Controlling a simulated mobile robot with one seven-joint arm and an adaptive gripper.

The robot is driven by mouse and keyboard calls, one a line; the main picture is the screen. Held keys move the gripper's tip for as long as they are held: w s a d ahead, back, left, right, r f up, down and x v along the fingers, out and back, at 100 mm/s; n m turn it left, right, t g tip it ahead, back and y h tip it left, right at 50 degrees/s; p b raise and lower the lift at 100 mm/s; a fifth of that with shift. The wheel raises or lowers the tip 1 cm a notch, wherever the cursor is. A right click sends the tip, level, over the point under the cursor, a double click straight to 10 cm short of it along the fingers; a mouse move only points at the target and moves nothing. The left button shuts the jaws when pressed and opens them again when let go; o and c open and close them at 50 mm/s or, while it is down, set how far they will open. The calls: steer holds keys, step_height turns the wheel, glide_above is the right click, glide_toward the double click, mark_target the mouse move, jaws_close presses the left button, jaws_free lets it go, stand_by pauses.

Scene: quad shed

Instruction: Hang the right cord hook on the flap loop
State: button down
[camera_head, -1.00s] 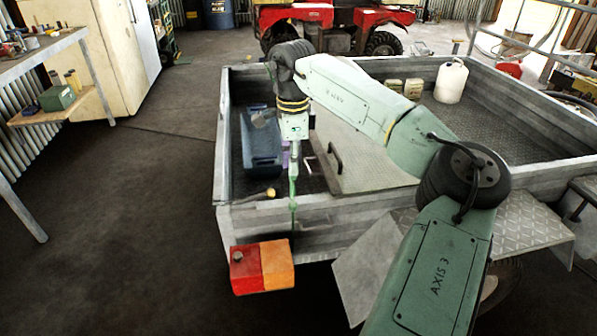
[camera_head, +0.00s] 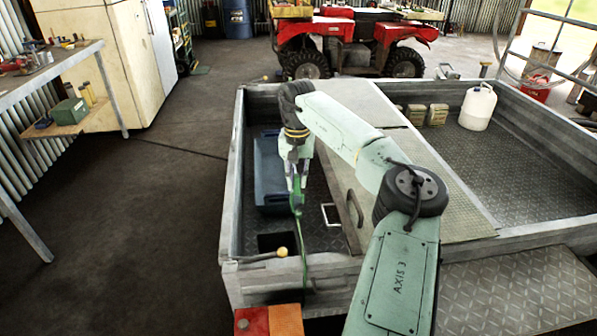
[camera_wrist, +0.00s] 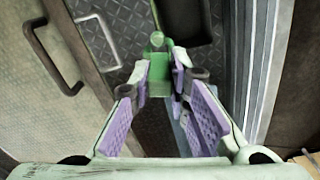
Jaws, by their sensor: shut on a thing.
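My gripper (camera_head: 297,182) is shut on a green cord hook (camera_wrist: 157,82), which sits between the purple finger pads in the wrist view. The hook also shows below my fingers in the head view (camera_head: 297,203), and its green cord (camera_head: 305,255) runs down toward the trailer's near wall. A pale metal loop (camera_head: 330,214) is just right of the hook; it also shows at the upper left in the wrist view (camera_wrist: 98,40). The hook and loop are apart. The hook's far tip is hard to make out.
A flat panel (camera_head: 390,160) with a dark handle (camera_head: 354,209) lies to the right. A blue bin (camera_head: 268,175) is left of my gripper inside the trailer (camera_head: 238,180). A yellow knob (camera_head: 282,252) and red-orange lamp (camera_head: 268,322) are at the near wall.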

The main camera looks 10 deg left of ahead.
steer(key=shift+w+f, duration=0.15)
steer(key=shift+s+d+f, duration=0.2)
steer(key=shift+d+f, duration=0.1)
steer(key=shift+d, duration=0.35)
steer(key=d+f, duration=0.1)
steer(key=d, duration=0.5)
steer(key=shift+d+f, duration=0.3)
steer(key=shift+f, duration=0.05)
steer(key=shift+w, duration=0.1)
steer(key=shift+f+b, duration=0.8)
steer(key=shift+f, duration=1.2)
stand_by(0.7)
steer(key=c, duration=1.4)
jaws_free()
steer(key=shift+c, duration=0.2)
steer(key=shift+o, duration=0.5)
